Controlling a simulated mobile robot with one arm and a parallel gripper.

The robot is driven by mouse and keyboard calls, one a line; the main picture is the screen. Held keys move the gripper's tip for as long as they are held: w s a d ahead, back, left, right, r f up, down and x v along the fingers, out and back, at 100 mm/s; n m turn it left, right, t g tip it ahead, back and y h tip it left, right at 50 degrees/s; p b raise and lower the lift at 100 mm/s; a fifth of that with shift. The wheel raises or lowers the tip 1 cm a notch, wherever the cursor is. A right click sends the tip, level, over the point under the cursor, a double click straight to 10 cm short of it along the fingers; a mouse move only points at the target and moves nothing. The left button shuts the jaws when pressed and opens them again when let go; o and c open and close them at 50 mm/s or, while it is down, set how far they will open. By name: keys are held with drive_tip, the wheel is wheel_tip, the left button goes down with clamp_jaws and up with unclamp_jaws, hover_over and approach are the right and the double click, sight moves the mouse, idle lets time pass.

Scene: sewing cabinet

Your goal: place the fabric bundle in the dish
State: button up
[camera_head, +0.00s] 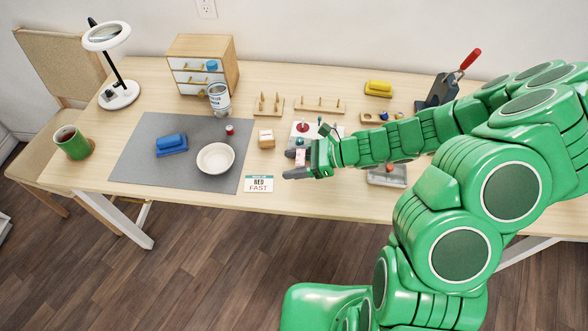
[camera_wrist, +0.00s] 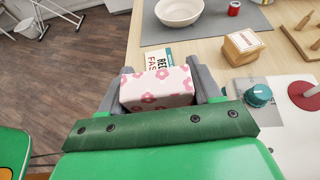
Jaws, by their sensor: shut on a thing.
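The fabric bundle (camera_wrist: 157,88) is a pink block with a flower print. My gripper (camera_wrist: 160,85) is shut on it, with one grey finger on each side in the wrist view. In the head view my gripper (camera_head: 293,163) is over the front part of the table, right of the dish, and the bundle (camera_head: 300,157) shows only in small part between the fingers. The dish (camera_head: 215,158) is a white round bowl on the grey mat and looks empty. It also shows at the top of the wrist view (camera_wrist: 179,11), beyond the bundle.
A wooden box (camera_head: 266,139), a red spool (camera_head: 229,130) and a blue block (camera_head: 171,144) stand near the dish. The grey mat (camera_head: 135,172) has free room at front left.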

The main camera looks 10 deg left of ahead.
drive_tip(key=shift+r, duration=1.8)
